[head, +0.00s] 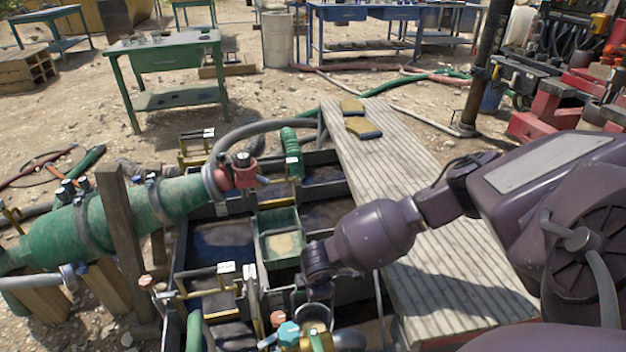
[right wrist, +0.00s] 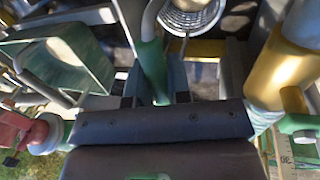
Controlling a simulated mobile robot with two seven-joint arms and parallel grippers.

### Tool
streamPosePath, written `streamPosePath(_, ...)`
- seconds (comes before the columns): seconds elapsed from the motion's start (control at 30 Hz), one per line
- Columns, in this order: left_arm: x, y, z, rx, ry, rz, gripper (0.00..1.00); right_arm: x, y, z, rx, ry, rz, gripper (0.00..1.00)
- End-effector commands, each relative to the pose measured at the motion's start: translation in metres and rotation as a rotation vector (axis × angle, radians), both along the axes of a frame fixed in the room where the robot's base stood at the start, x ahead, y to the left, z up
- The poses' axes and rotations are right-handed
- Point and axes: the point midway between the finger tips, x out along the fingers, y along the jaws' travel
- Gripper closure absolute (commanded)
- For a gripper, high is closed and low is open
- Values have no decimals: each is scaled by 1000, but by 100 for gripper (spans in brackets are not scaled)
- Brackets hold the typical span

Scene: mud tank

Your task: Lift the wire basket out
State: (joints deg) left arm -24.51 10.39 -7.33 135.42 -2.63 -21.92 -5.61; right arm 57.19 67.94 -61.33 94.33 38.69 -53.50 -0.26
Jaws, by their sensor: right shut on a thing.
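The wire basket (right wrist: 190,16) shows in the right wrist view as a round grey mesh with a bright rim, at the top edge. In the head view its round rim (head: 314,316) appears just below my right gripper (head: 318,288), low in the picture over the front of the mud tank (head: 180,262). In the right wrist view my right gripper (right wrist: 154,88) is shut on a green grip (right wrist: 152,66) with a bent grey rod, which looks like the basket's handle. How deep the basket sits is unclear. My left gripper is in neither view.
A green pipe (head: 140,212) with a red fitting lies at the tank's left. A green box (head: 281,250) stands in the tank's middle. Brass valves with blue handles (head: 289,333) crowd the front. A plank walkway (head: 395,165) with two sponges runs along the right.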

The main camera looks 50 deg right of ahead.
Motion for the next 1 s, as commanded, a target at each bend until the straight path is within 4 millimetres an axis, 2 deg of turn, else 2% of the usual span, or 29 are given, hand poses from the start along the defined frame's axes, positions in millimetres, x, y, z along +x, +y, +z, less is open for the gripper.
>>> streamPosePath(0.43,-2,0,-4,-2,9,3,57,1,0,5,-1,-1,1,100)
streamPosePath(0.67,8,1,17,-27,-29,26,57,6,-1,60,-1,-19,-1,100)
streamPosePath(1.0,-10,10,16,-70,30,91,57,5,0,153,0,-21,0,100)
